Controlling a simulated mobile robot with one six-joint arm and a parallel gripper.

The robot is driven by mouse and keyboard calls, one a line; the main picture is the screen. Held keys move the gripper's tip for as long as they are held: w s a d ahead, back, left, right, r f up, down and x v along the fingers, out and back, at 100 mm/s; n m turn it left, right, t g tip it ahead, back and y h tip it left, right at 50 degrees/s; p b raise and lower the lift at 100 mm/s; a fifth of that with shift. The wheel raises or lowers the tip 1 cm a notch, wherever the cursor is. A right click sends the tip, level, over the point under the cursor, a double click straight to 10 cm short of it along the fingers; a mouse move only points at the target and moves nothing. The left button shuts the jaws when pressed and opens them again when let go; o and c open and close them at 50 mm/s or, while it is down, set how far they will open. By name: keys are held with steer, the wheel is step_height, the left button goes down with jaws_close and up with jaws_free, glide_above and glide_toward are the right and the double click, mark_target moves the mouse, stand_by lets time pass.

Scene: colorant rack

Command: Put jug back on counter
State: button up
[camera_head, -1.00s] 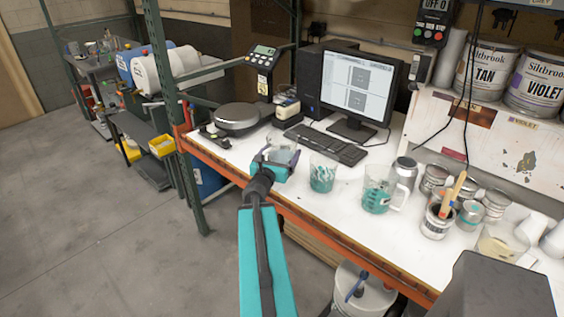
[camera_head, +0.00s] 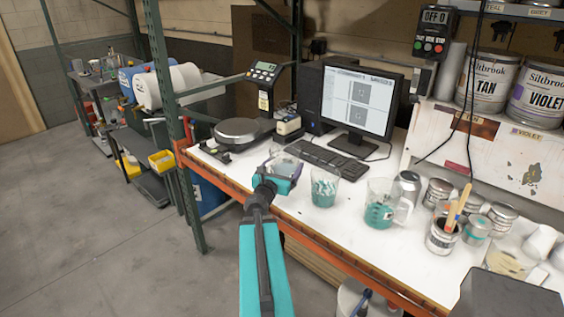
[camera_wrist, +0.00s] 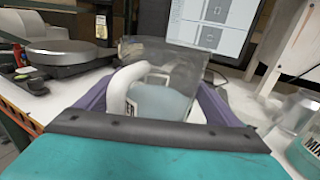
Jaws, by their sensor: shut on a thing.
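My gripper (camera_head: 277,172) has purple fingers and a teal body. In the wrist view its fingers (camera_wrist: 157,105) are shut on a clear jug (camera_wrist: 190,62) with a white handle and pale liquid or tint inside. The jug appears upright, with its handle towards the wrist camera. In the head view the jug (camera_head: 284,167) is partly hidden by my gripper, near the front edge of the white counter (camera_head: 330,220). I cannot tell whether its base touches the counter.
A teal-streaked beaker (camera_head: 324,188) stands just right of the gripper. Further right are a jug with teal contents (camera_head: 380,205) and several small cans (camera_head: 475,230). A scale (camera_head: 240,130) is to the left, and a keyboard (camera_head: 312,155) and monitor (camera_head: 358,102) are behind.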

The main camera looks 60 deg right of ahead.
steer(key=shift+w+d+f+b, duration=0.1)
steer(key=shift+w+d+b, duration=0.4)
steer(key=shift+b, duration=1.1)
steer(key=shift+d, duration=0.4)
steer(key=w+d, duration=0.6)
steer(key=d, duration=0.4)
steer(key=shift+d+f+p, duration=0.15)
steer(key=shift+f+p, duration=0.25)
steer(key=shift+f, duration=0.05)
steer(key=shift+d, duration=0.1)
steer(key=shift+w+d+f+b, duration=0.1)
steer(key=shift+d+f+b, duration=0.05)
steer(key=shift+f+b, duration=0.65)
steer(key=shift+w+d+f+b, duration=0.1)
steer(key=shift+f+b, duration=0.4)
steer(key=shift+f, duration=0.5)
steer(key=shift+f, duration=0.1)
steer(key=o, duration=1.5)
